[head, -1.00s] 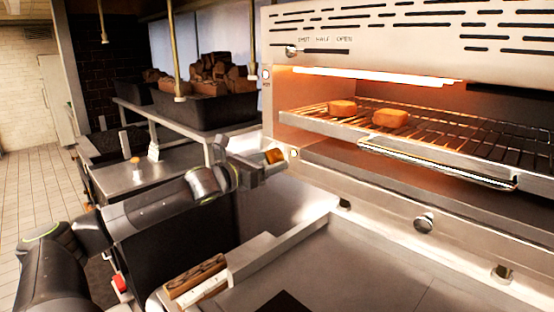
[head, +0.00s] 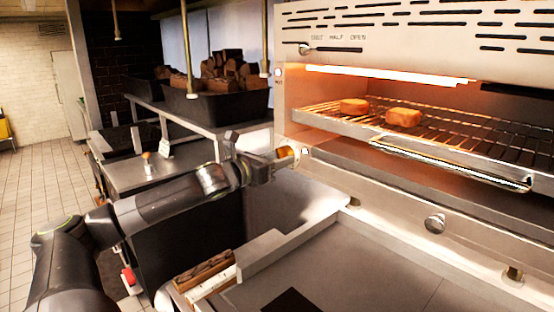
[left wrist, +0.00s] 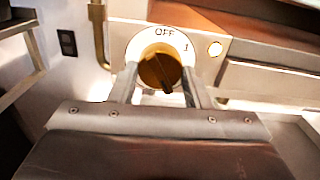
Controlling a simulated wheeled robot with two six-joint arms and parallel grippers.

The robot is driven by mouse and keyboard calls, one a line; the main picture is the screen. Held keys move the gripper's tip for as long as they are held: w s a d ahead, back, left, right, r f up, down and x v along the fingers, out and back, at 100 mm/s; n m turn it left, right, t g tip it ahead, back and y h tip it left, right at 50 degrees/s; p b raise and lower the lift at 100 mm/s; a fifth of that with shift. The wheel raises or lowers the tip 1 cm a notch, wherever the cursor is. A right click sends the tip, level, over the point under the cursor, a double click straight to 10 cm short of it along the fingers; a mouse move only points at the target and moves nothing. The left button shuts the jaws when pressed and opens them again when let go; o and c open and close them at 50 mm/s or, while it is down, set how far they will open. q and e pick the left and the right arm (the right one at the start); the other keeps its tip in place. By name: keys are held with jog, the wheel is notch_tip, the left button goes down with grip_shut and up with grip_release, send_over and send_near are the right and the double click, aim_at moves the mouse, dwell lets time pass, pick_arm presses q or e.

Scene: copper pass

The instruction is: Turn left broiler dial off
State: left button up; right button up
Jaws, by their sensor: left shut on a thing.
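The left broiler dial (left wrist: 160,68) is a round brass-coloured knob on a white plate, with "OFF" printed above it and "1" at its right. Its raised grip runs nearly upright, slightly slanted, with a dark end at the bottom. In the head view the dial (head: 286,154) is small at the broiler's lower left corner. My left gripper (left wrist: 160,80) is shut on the dial, one finger at each side of it. In the head view the left gripper (head: 283,161) reaches the dial from the left. My right gripper is in neither view.
A lit lamp (left wrist: 215,48) sits right of the dial. The broiler's rack (head: 440,135) holds two browned pieces under a glowing element. A steel griddle (head: 350,270) lies below. A dark bin of bread (head: 215,105) stands on the shelf at the left.

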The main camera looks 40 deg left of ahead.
pick_arm(q)
jog(key=n+p, duration=0.1)
jog(key=n, duration=0.3)
jog(key=shift+r+n, duration=0.1)
jog(key=shift+n, duration=0.2)
jog(key=n, duration=0.3)
jog(key=shift+d+n+p, duration=0.1)
jog(key=shift+n+p, duration=0.2)
jog(key=shift+p, duration=0.05)
jog(key=n+p, duration=0.1)
jog(key=n, duration=0.2)
jog(key=shift+r+n, duration=0.1)
jog(key=shift+n, duration=0.2)
jog(key=n+p, duration=0.1)
jog(key=n, duration=0.2)
jog(key=shift+r+n+p, duration=0.1)
jog(key=shift+n+p, duration=0.2)
jog(key=shift+n, duration=0.1)
jog(key=n+p, duration=0.2)
jog(key=n, duration=0.2)
jog(key=shift+r, duration=0.1)
jog(key=n+p, duration=0.2)
jog(key=n, duration=0.2)
jog(key=n+p, duration=0.2)
jog(key=n, duration=0.1)
jog(key=shift+n+p, duration=0.5)
jog(key=shift+n, duration=0.8)
